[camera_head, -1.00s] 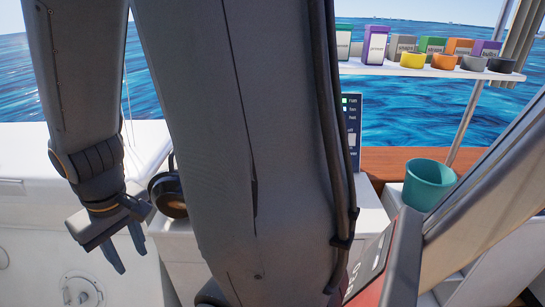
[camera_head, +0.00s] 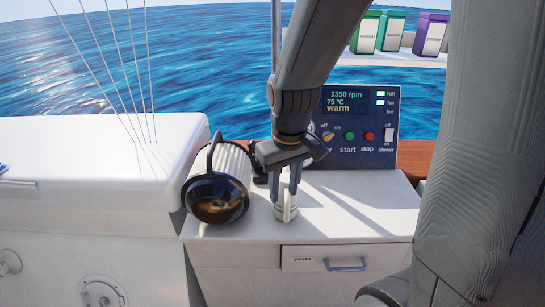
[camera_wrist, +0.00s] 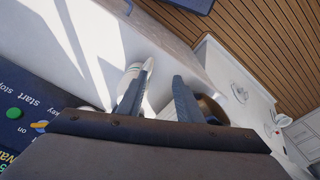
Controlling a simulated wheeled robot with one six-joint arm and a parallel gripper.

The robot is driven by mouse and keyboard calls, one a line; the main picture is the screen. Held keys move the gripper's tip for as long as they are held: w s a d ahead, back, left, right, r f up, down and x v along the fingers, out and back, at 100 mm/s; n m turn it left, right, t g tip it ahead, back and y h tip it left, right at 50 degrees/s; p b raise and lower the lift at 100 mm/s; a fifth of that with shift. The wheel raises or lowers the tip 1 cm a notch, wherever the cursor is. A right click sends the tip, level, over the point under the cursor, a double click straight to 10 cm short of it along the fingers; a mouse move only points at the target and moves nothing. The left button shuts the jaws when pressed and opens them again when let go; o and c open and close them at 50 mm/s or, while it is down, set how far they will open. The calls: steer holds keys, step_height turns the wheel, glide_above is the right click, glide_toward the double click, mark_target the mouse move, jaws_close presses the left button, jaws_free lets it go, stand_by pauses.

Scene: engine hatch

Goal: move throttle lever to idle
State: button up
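My gripper (camera_head: 285,188) points down over the white counter top. Its fingers are apart, and the wrist view also shows a gap between them (camera_wrist: 160,95). A small white cup-like item with a green band (camera_head: 287,211) stands right at the fingertips; I cannot tell whether they touch it. It also shows beside the left finger in the wrist view (camera_wrist: 147,77). A dark part (camera_head: 258,162) sticks out left of my gripper; I cannot tell whether it is the throttle lever. No other lever is clear. The control panel (camera_head: 364,112) reads 1350 rpm, 75 °C, warm.
A ribbed cylinder with a dark round end and handle (camera_head: 216,198) lies close left of my gripper. The panel has start, stop, key and blower controls. A parts drawer (camera_head: 333,259) is below. A white locker (camera_head: 90,165) stands left. The counter's right part is clear.

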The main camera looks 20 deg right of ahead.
steer(key=w+n+b, duration=0.1)
steer(key=w+n, duration=0.2)
steer(key=w, duration=0.6)
steer(key=w+n+b, duration=0.1)
steer(key=w+n, duration=0.3)
steer(key=w, duration=0.6)
steer(key=w+r+n+b, duration=0.1)
steer(key=w+n, duration=0.2)
steer(key=w, duration=0.6)
steer(key=shift+w+h, duration=0.25)
steer(key=shift+h, duration=0.05)
steer(key=shift+w+f+n, duration=0.15)
steer(key=shift+w+n, duration=0.05)
steer(key=shift+n, duration=0.1)
steer(key=shift+f, duration=0.25)
steer(key=f+p, duration=0.1)
steer(key=f, duration=0.2)
steer(key=f+p, duration=0.1)
steer(key=f, duration=0.3)
steer(key=w+f+p, duration=0.1)
steer(key=f, duration=0.3)
steer(key=shift+w+d, duration=0.1)
steer(key=shift+d, duration=0.2)
jaws_close()
